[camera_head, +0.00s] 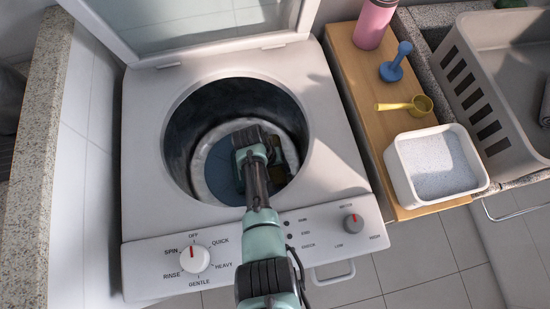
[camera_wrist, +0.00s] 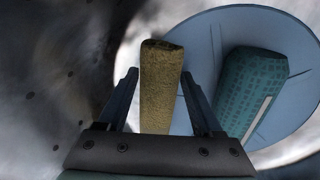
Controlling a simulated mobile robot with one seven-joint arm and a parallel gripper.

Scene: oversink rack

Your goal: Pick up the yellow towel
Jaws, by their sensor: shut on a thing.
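The yellow towel (camera_wrist: 161,85) is rolled or folded into an upright block between the two fingers of my gripper (camera_wrist: 159,76) in the wrist view. My gripper is shut on it. A teal patterned towel (camera_wrist: 250,85) with a pale stripe is to the right of it, apart from the fingers. In the head view my arm reaches down into the open washing machine drum (camera_head: 184,130). There my arm hides most of what is inside, and the fingertips are not clear.
The raised lid (camera_head: 200,28) stands behind the opening. A grey basket (camera_head: 500,75) is beyond.

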